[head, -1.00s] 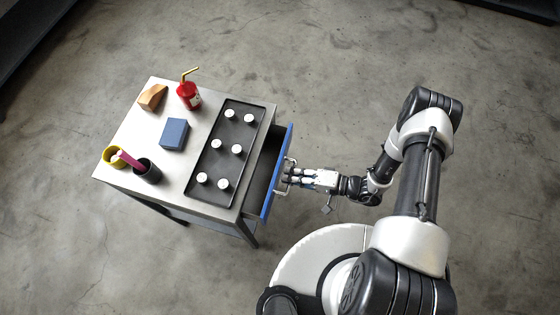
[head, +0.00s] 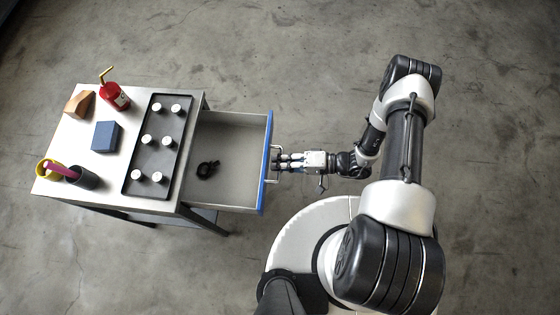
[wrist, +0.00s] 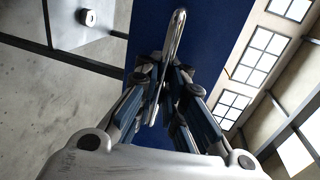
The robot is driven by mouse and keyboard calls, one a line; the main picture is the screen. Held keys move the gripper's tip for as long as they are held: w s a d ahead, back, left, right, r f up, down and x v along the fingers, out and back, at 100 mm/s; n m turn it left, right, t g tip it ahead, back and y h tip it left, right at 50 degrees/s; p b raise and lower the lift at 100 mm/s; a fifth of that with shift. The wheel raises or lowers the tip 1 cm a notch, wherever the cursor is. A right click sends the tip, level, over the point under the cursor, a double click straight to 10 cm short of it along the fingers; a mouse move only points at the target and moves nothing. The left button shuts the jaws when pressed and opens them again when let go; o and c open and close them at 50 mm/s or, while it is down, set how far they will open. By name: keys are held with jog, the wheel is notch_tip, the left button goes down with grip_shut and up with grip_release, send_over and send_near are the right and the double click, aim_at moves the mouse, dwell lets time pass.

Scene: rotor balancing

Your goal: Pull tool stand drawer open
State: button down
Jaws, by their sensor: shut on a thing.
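The tool stand (head: 70,130) is a light metal table at the left of the head view. Its drawer (head: 232,142) is pulled well out to the right, with a blue front panel (head: 266,165). A dark ring-like item (head: 208,169) lies on the drawer floor. My gripper (head: 279,162) is at the drawer front, shut on the metal bar handle (wrist: 174,42). In the wrist view my gripper (wrist: 163,82) has its fingers closed around the handle in front of the blue panel.
On the stand top are a black tray (head: 157,119) with several white round pieces, a red bottle (head: 114,95), a blue block (head: 106,136), a tan block (head: 79,104), a yellow cup (head: 44,172) and a black cup (head: 82,178). Bare concrete floor surrounds the stand.

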jog(key=shift+a+r, duration=0.1)
jog(key=shift+r, duration=0.05)
jog(key=c, duration=1.7)
grip_release()
jog(key=v, duration=1.2)
